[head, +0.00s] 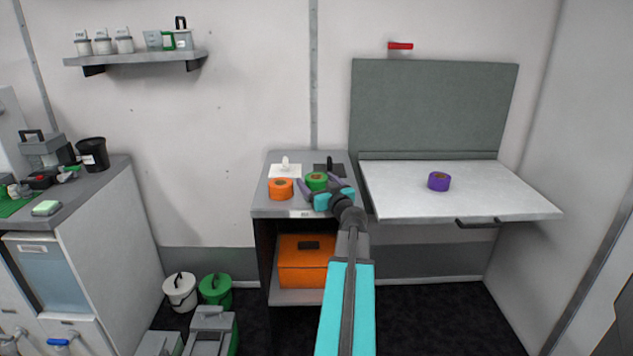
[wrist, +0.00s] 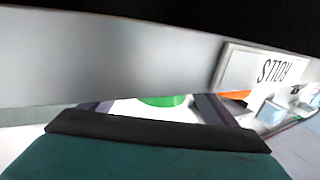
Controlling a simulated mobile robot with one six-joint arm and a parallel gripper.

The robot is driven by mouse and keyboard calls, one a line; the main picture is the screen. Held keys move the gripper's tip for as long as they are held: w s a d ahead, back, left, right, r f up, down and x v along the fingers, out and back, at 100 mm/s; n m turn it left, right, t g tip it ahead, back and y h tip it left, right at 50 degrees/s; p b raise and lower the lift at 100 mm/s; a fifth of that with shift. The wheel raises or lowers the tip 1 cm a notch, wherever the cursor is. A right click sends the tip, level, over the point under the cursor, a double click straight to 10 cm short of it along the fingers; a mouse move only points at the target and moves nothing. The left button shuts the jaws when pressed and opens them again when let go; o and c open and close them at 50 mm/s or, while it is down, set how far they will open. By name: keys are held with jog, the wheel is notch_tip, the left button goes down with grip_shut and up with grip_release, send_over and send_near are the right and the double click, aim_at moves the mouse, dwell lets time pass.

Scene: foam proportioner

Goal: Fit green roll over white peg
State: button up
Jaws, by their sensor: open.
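The green roll (head: 317,180) lies on the top of a grey cabinet, in front of the black peg. My gripper (head: 315,182) is open, with its purple fingers on either side of the green roll. In the wrist view a sliver of the green roll (wrist: 163,101) shows between the fingers; the rest is hidden. I cannot tell whether the fingers touch it. The white peg (head: 285,163) stands upright on a white plate at the cabinet's back left and is bare.
An orange roll (head: 281,188) sits left of the green roll, in front of the white peg. A black peg (head: 330,164) stands on a dark plate to the white peg's right. A purple roll (head: 439,181) lies on the fold-down table (head: 400,205) at right.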

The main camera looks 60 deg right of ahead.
jog(key=shift+w+d, duration=0.2)
jog(key=shift+w, duration=0.15)
dwell(0.3)
jog(key=c, duration=1.3)
jog(key=shift+r, duration=0.2)
jog(key=shift+r, duration=1.25)
jog(key=s+a, duration=0.1)
jog(key=a, duration=0.1)
jog(key=s+a+r, duration=0.1)
jog(key=s+a, duration=0.1)
jog(key=s+a+b, duration=0.1)
jog(key=s+a, duration=0.1)
jog(key=shift+s+a+r, duration=0.1)
jog(key=shift+a+r, duration=0.05)
jog(key=shift+a, duration=0.15)
jog(key=shift+b, duration=0.55)
jog(key=shift+a+b, duration=0.1)
jog(key=shift+b, duration=0.65)
jog(key=b, duration=0.3)
jog(key=shift+s+a, duration=0.25)
jog(key=shift+a, duration=0.1)
